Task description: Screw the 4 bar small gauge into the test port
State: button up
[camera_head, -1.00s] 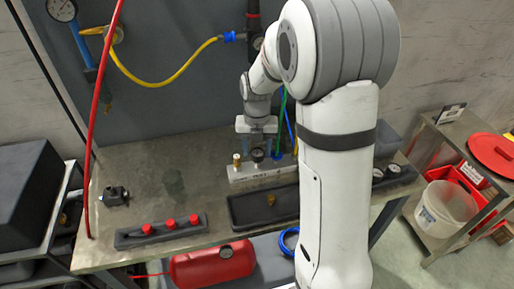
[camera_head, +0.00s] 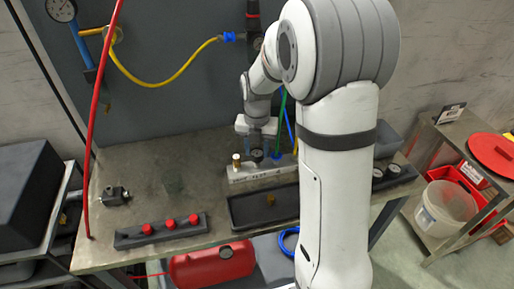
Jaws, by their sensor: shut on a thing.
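My gripper (camera_head: 258,148) is over the pale test block (camera_head: 245,175) near the back of the bench. It is shut on a small dark round gauge (camera_head: 257,155), which sits at the top of the block. I cannot tell whether the gauge's thread is in the port, and its scale is too small to read.
A black tray (camera_head: 240,219) with a brass piece lies in front of the block. A dark rack with red caps (camera_head: 145,229) is at front left. Two gauges (camera_head: 378,173) sit right of my arm. Hoses hang behind my gripper.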

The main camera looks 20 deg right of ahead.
jog(key=m, duration=1.9)
jog(key=o, duration=0.9)
jog(key=shift+m, duration=0.4)
jog(key=shift+c, duration=0.2)
jog(key=o, duration=0.7)
